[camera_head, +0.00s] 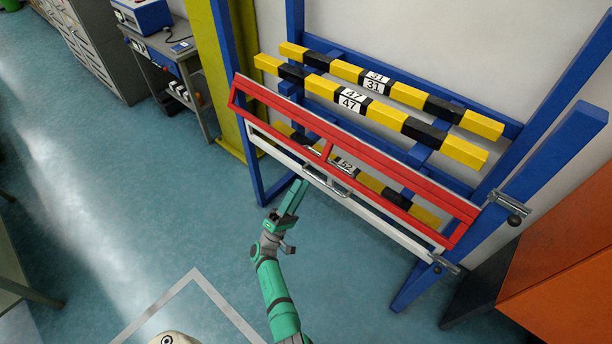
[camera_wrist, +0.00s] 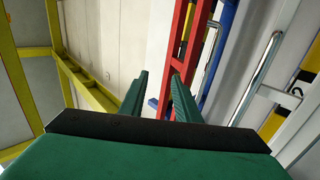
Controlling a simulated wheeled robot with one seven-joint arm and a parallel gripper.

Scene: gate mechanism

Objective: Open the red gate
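The red gate (camera_head: 330,131) is a long red frame across the front of a blue rack. It also shows as a red upright in the wrist view (camera_wrist: 179,45). A white frame (camera_head: 390,226) runs just below it, with a metal handle (camera_head: 326,186) near the middle. In the wrist view one metal handle (camera_wrist: 212,62) is beside the red frame and another (camera_wrist: 257,76) is on the white frame. My green gripper (camera_head: 297,215) is in front of and below the frames. Its fingers (camera_wrist: 157,85) are apart with nothing between them.
The blue rack (camera_head: 560,150) holds yellow-black bars (camera_head: 375,107) behind the gates. Metal latches (camera_head: 509,207) are at the right end. An orange cabinet (camera_head: 565,265) stands at right and a yellow post (camera_head: 222,75) at left.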

